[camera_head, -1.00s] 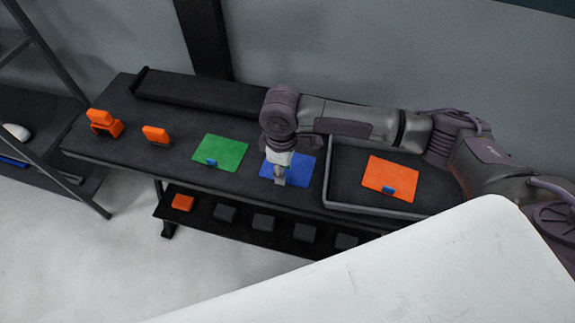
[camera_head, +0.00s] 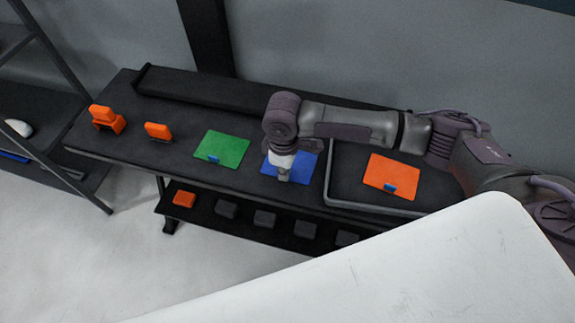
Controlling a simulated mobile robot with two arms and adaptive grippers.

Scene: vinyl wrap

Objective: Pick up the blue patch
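The blue patch (camera_head: 303,168) lies flat on the dark table (camera_head: 110,145), between the green patch and the tray. My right gripper (camera_head: 283,177) points down over the left part of the blue patch and hides some of it. Its fingers are small and partly hidden, so I cannot tell whether they are open or touch the patch. My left gripper is not in view.
A green patch (camera_head: 222,147) lies to the left. An orange patch (camera_head: 391,172) lies in a dark tray (camera_head: 345,205) at the right. Orange items (camera_head: 106,119) stand at the table's left end. A lower shelf (camera_head: 285,237) holds several small blocks.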

